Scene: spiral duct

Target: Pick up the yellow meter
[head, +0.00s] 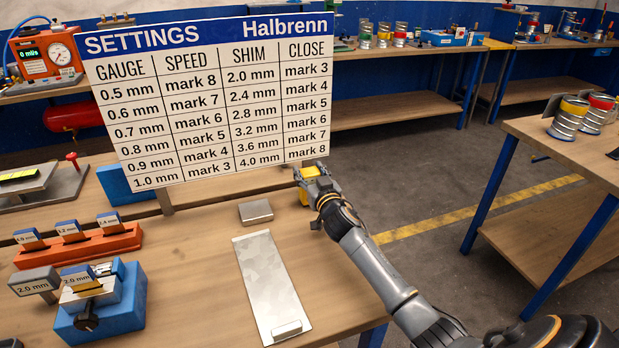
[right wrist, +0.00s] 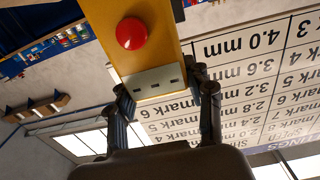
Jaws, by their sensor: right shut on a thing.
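The yellow meter (head: 304,195) is at the far right of the wooden bench, by the lower right corner of the settings board, partly hidden by my right gripper (head: 318,183). In the right wrist view the yellow meter (right wrist: 150,53) shows a red round button and a pale end plate with dark slots. My right gripper (right wrist: 163,100) is shut on it, with a finger on each side of the pale end. I cannot tell whether the meter touches the bench. My left gripper is not in view.
The settings board (head: 205,100) stands close behind the meter. A grey metal block (head: 256,211) and a metal plate (head: 270,285) lie on the bench (head: 205,260). A blue fixture (head: 100,305) and an orange shim rack (head: 80,246) stand at left. Open floor lies to the right.

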